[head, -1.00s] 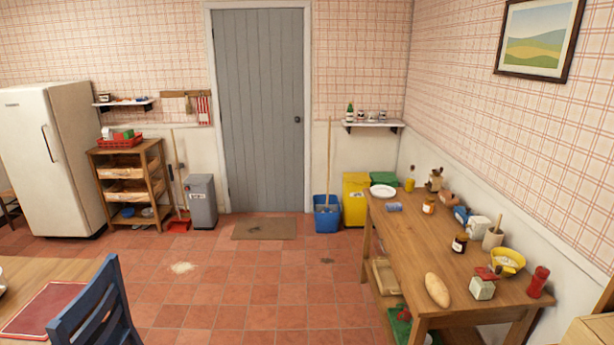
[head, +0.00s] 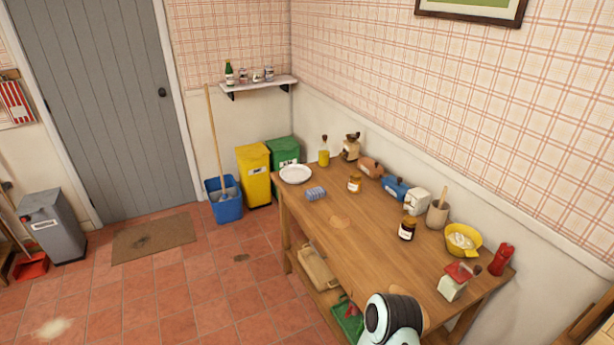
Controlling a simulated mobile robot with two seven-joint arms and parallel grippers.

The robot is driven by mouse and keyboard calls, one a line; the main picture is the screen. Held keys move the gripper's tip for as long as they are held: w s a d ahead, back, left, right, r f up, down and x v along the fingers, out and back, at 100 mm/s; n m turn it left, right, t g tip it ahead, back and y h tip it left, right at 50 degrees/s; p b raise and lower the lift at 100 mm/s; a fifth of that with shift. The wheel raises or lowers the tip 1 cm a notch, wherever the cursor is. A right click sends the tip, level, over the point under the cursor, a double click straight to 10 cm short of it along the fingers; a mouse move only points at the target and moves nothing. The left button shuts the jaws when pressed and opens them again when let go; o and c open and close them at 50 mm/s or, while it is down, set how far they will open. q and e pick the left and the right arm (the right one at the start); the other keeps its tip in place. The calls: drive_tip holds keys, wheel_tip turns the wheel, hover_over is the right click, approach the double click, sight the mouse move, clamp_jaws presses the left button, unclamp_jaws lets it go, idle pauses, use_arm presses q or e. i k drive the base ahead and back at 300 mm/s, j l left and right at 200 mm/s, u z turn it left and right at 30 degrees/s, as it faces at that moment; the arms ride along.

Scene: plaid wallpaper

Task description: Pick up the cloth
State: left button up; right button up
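A small rolled or folded blue-grey striped cloth (head: 315,194) lies on the wooden table (head: 375,245), towards its far left end, just in front of a white plate. A red-and-white striped cloth (head: 14,102) hangs on the wall at the far left edge. A white and black link of my own arm shows at the bottom, over the near edge of the table. Neither of my grippers is in view, and nothing of mine touches either cloth.
The plate (head: 296,174) is behind the blue-grey cloth. Jars (head: 407,228), a yellow bowl (head: 464,240) and bottles line the table's wall side. A blue bucket (head: 224,205) with a mop and a yellow bin (head: 254,175) stand left of the table. Floor at left is mostly clear.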

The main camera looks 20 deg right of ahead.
sight(313, 194)
drive_tip(key=i+j+z, duration=0.1)
drive_tip(key=i+z, duration=0.3)
drive_tip(key=i+j+z, duration=0.15)
drive_tip(key=z, duration=0.2)
drive_tip(key=i+j+z, duration=0.6)
drive_tip(key=z, duration=0.15)
drive_tip(key=i+j+z, duration=0.15)
drive_tip(key=j+z, duration=0.25)
drive_tip(key=i+j+z, duration=0.1)
drive_tip(key=j+z, duration=0.25)
drive_tip(key=i+j+z, duration=0.1)
drive_tip(key=j+z, duration=0.65)
